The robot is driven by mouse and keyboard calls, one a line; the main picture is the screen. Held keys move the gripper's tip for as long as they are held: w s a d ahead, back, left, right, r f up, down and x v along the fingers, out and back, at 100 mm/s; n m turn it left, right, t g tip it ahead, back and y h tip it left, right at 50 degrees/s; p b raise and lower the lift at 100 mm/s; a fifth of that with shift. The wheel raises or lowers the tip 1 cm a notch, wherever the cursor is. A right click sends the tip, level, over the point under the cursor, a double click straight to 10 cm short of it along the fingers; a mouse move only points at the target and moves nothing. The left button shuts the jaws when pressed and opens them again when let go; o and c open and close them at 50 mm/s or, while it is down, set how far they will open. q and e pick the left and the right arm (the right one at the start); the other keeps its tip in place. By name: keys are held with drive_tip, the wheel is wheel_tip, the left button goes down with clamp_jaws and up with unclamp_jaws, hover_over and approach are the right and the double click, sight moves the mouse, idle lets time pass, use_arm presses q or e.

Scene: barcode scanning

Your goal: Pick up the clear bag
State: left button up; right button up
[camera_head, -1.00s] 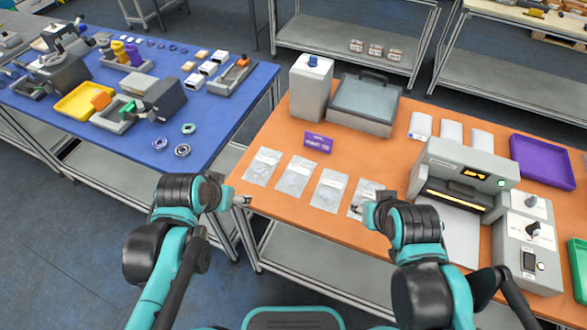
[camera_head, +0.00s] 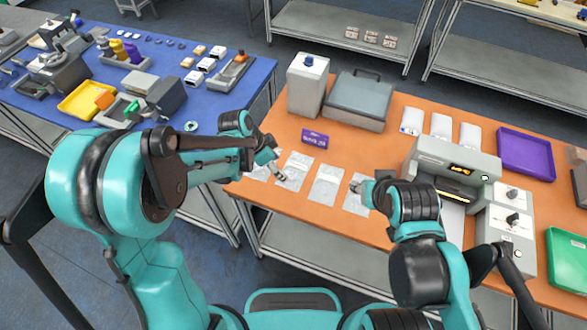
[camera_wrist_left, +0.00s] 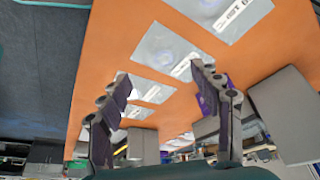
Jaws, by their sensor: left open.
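Several clear bags with white labels lie flat in a row on the orange table: the leftmost bag (camera_head: 256,166), the second bag (camera_head: 297,164), the third bag (camera_head: 326,187) and the rightmost bag (camera_head: 357,202). My left gripper (camera_head: 281,176) is open over the left end of the row, beside the second bag, and partly hides the leftmost one. In the left wrist view, the open fingers (camera_wrist_left: 161,77) point toward the row, with a bag (camera_wrist_left: 165,48) beyond the tips. Nothing is held between them. My right gripper (camera_head: 359,187) is by the rightmost bag; its fingers are too small to read.
A purple sign (camera_head: 314,138) stands behind the bags. A grey box (camera_head: 359,98) and a white block with a blue knob (camera_head: 307,85) stand farther back. A scanner machine (camera_head: 452,170) is on the right, with a purple tray (camera_head: 526,154) beyond.

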sight(291, 175)
use_arm(q)
drive_tip(key=x, duration=0.2)
drive_tip(key=b+x, duration=0.1)
drive_tip(key=x, duration=0.5)
drive_tip(key=shift+w+d+b, duration=0.3)
drive_tip(key=shift+w+b, duration=0.1)
drive_tip(key=c, duration=1.3)
